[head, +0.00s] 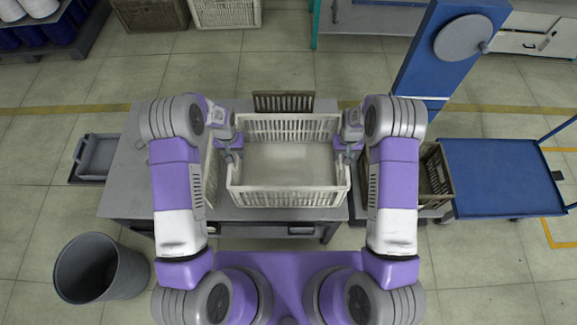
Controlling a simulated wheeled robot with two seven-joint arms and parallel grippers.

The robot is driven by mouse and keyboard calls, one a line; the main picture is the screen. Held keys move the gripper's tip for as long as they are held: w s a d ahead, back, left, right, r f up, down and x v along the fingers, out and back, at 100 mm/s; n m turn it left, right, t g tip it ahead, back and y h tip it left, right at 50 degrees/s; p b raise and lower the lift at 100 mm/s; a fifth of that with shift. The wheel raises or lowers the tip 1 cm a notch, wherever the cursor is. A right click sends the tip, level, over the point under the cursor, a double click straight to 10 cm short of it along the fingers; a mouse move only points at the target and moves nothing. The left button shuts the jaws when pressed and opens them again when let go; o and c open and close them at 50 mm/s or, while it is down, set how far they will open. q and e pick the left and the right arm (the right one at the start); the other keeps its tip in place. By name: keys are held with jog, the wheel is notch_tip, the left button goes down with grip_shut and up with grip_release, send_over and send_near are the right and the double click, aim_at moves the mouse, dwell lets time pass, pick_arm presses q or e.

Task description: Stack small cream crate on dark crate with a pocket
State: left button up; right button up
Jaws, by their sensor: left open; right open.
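A cream slatted crate (290,198) sits in front of me over the grey table, its open top facing up and its inside empty. My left gripper (231,154) is open at its left end wall. My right gripper (347,154) is open at its right end wall. I cannot tell whether the fingers touch the walls. A dark brown crate (440,177) stands low to the right of the table, partly hidden by my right arm. A dark slatted panel (283,101) shows behind the cream crate; the rest of it is hidden. I cannot make out a pocket.
The grey table (128,190) is bare at its left. Another pale slatted wall (210,165) shows beside my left arm. A blue cart (500,175) and blue post (430,60) stand right. A grey bin (98,268) and grey tray (97,155) stand left.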

pick_arm(q)
grip_shut()
pick_arm(e)
grip_shut()
dwell(1.3)
